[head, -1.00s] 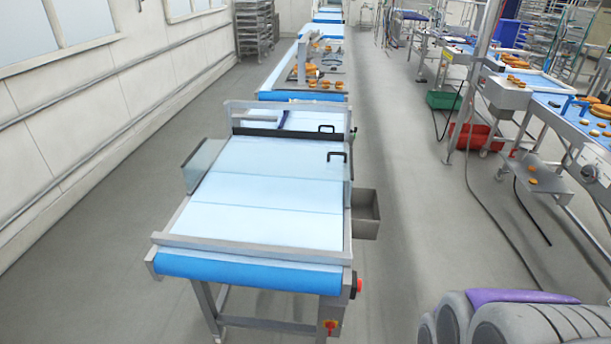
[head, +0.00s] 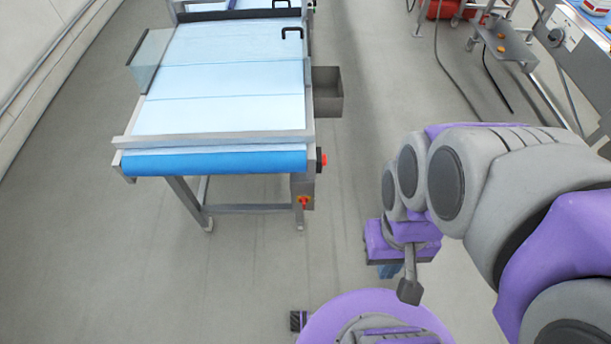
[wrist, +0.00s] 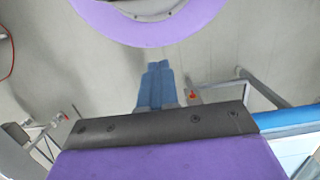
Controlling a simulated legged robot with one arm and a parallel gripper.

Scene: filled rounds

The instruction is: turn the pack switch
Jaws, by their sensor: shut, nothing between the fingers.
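A red-and-yellow rotary switch (head: 304,201) sits on a grey box at the right front leg of the near conveyor; it looks like the same one in the wrist view (wrist: 192,93), right of my fingers. A red push button (head: 321,159) sticks out above it. A black dial (head: 556,36) is on a panel of the machine at right. No label is readable, so I cannot tell which is the pack switch. My gripper (head: 389,271) is right of the conveyor, apart from it, partly hidden by my arm. Its blue fingers (wrist: 157,75) are together and empty.
The near conveyor (head: 222,162) has a blue front roller and metal frame. A grey open bin (head: 327,92) juts from its right side. The floor (head: 345,215) between conveyor and arm is clear. Dark cables (head: 447,70) lie on the floor at upper right.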

